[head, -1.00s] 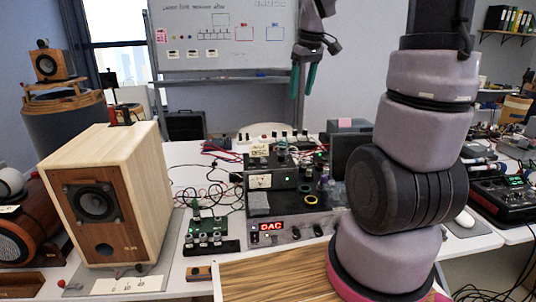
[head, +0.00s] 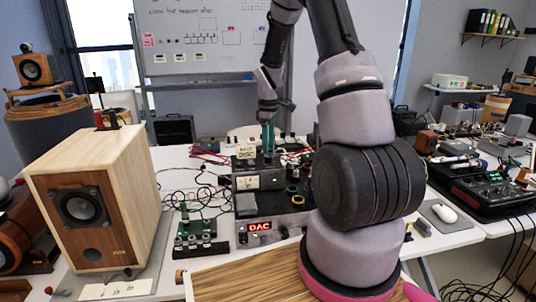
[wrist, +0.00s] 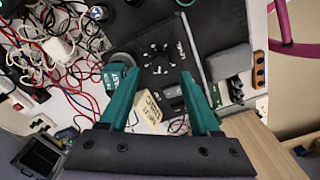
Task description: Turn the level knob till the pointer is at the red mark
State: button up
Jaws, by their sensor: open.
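A black unit with a lit meter (head: 259,182) stands on the white table, above a silver unit with a red "DAC" display (head: 260,226). Small round parts show at its front right, partly hidden by my arm. I cannot tell which is the level knob; no pointer or red mark can be made out. My gripper (head: 268,138) points down above the back of the black unit, with its teal fingers apart. In the wrist view my gripper (wrist: 157,76) is open and empty. Beyond its fingertips is a dark surface with a ring of small pale marks (wrist: 162,56).
A small cream sign (head: 245,152) stands by the fingers. A wooden speaker (head: 95,205) and a green circuit board (head: 196,227) are left of the units. Loose cables (wrist: 50,50) lie beside the dark surface. A mouse (head: 444,213) lies at the right.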

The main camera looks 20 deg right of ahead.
aim_at(268, 156)
jog(key=shift+f, duration=2.1)
grip_shut()
